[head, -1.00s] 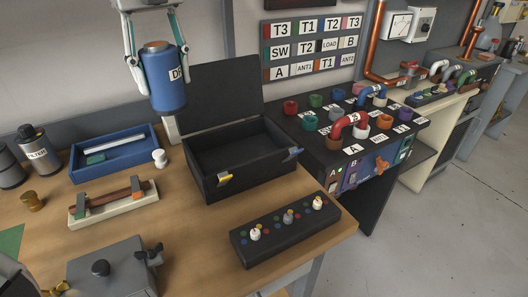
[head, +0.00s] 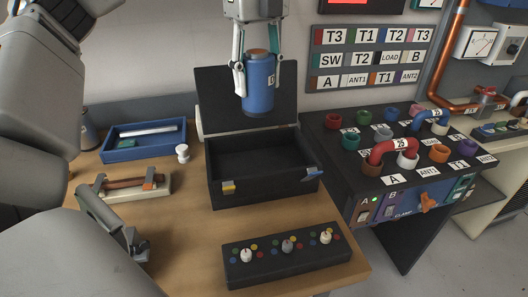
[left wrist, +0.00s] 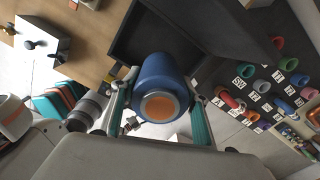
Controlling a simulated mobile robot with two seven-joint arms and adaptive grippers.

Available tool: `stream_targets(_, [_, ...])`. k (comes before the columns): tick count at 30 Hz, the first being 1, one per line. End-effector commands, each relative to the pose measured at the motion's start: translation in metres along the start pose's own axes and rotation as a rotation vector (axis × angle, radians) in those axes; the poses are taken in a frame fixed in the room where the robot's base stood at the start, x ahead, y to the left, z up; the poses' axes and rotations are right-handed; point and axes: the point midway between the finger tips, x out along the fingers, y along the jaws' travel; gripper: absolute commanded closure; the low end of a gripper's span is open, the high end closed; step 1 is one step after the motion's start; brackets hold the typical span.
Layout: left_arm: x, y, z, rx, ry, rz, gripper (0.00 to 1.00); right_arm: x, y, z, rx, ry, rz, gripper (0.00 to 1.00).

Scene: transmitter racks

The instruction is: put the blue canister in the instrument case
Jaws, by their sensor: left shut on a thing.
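A blue tray (head: 118,155), a white knob-shaped piece (head: 182,152) and a cream fuse holder (head: 150,190) lie left of the case. A black control box (head: 290,265) lies in front. A console with coloured sockets (head: 350,185) stands at the right.

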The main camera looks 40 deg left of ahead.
Motion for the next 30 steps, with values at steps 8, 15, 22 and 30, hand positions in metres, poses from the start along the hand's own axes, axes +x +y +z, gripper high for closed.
stream_targets(8, [0.076,0.000,0.000,0.002,0.004,0.009,0.84,0.009,0.004,0.014,-0.014,-0.007,0.012,0.37])
stream_targets(15, [0.113,0.000,0.000,0.001,0.002,0.004,0.84,0.014,0.007,0.014,-0.026,-0.006,0.019,0.37])
stream_targets(22, [0.125,0.000,0.000,0.001,0.001,0.002,0.84,0.014,0.006,0.016,-0.027,-0.007,0.018,0.37])
stream_targets(30, [0.160,0.000,-0.001,0.001,0.002,0.003,0.84,0.016,0.003,0.028,-0.027,-0.023,0.013,0.37])
